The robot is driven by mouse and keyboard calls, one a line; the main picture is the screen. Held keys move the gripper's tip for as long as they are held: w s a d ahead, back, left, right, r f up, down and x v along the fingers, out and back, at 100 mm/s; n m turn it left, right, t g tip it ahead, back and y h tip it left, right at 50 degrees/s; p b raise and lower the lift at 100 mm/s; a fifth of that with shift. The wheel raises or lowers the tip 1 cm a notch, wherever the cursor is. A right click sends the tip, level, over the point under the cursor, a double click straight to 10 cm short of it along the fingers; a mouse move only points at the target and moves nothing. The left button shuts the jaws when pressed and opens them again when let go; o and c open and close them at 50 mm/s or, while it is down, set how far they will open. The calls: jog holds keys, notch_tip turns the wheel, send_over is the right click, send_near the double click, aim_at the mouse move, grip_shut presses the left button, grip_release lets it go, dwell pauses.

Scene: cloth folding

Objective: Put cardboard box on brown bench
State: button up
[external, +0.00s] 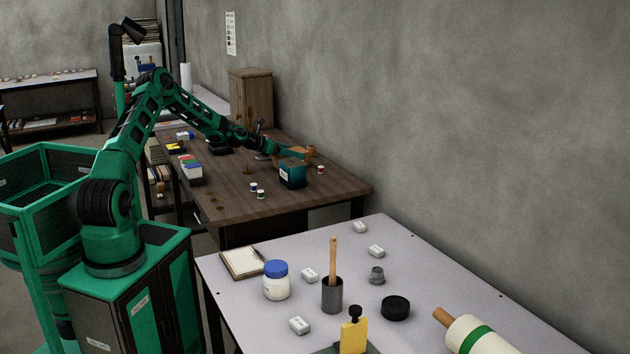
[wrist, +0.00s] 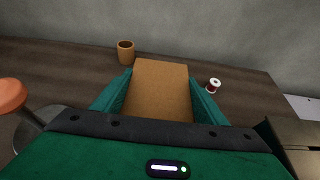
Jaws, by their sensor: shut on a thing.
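The cardboard box (wrist: 162,92) is plain brown and sits between the two teal fingers of my gripper (wrist: 161,98) in the wrist view. My gripper is shut on its sides. In the external view my gripper (external: 287,153) is over the right part of the brown bench (external: 233,182), near its far side. The held box is hard to make out there, and I cannot tell whether its underside touches the bench. The bench top also shows in the wrist view (wrist: 75,62).
A brown cup (wrist: 125,52) stands beyond the box to the left, and a thread spool (wrist: 213,86) to the right. A dark teal boxy shape (external: 291,174) shows close to my gripper. A wooden cabinet (external: 250,97) stands at the back. A grey table (external: 400,260) is in front.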

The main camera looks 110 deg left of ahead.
jog(key=o, duration=1.3)
jog(key=shift+f, duration=0.1)
jog(key=shift+s+r, duration=0.1)
jog(key=shift+r, duration=0.1)
jog(key=shift+v, duration=1.95)
jog(key=shift+d+f, duration=0.1)
